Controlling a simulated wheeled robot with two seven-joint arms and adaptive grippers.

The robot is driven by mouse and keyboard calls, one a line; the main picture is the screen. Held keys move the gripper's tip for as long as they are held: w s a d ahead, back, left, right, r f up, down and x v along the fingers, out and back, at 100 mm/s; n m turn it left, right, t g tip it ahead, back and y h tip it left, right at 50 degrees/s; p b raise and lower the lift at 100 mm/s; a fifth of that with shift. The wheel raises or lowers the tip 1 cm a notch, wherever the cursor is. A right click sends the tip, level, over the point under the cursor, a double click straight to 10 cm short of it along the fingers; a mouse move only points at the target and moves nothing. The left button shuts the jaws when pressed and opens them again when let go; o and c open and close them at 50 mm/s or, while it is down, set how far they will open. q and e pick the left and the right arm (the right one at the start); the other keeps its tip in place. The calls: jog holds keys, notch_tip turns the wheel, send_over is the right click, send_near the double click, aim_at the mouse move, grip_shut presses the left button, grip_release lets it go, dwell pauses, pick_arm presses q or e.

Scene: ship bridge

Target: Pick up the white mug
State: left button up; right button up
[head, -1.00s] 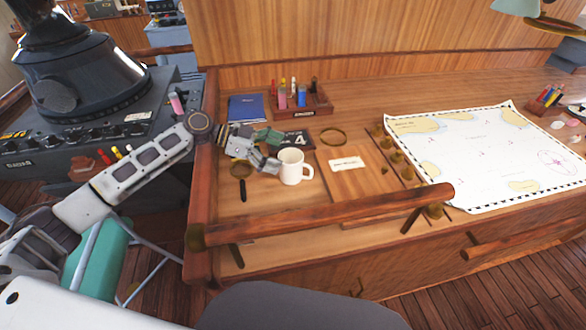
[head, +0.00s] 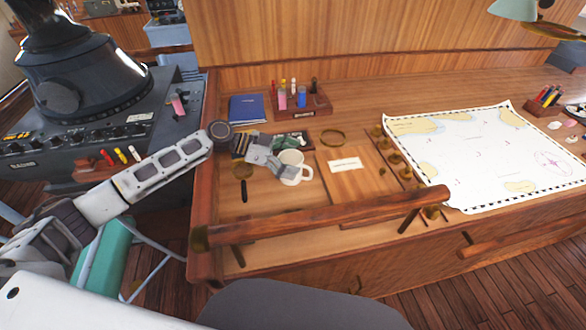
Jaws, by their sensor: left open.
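The white mug (head: 293,175) stands upright on the wooden chart table (head: 300,213), left of a wooden board, with its handle to the right. My left gripper (head: 279,162) is at the mug's upper left side, its fingers overlapping the rim in the head view. The gripper is open. Whether a finger is inside the mug or touches it is hard to tell. My right gripper is not in view.
A pen holder (head: 303,107) and a blue book (head: 247,108) lie behind. A wooden board (head: 350,180) and brass weights are right of the mug, then a chart (head: 480,150). A wooden rail (head: 320,216) runs along the front edge.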

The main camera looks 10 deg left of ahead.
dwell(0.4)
pick_arm(q)
jog(key=c, duration=1.3)
jog(key=shift+r, duration=0.15)
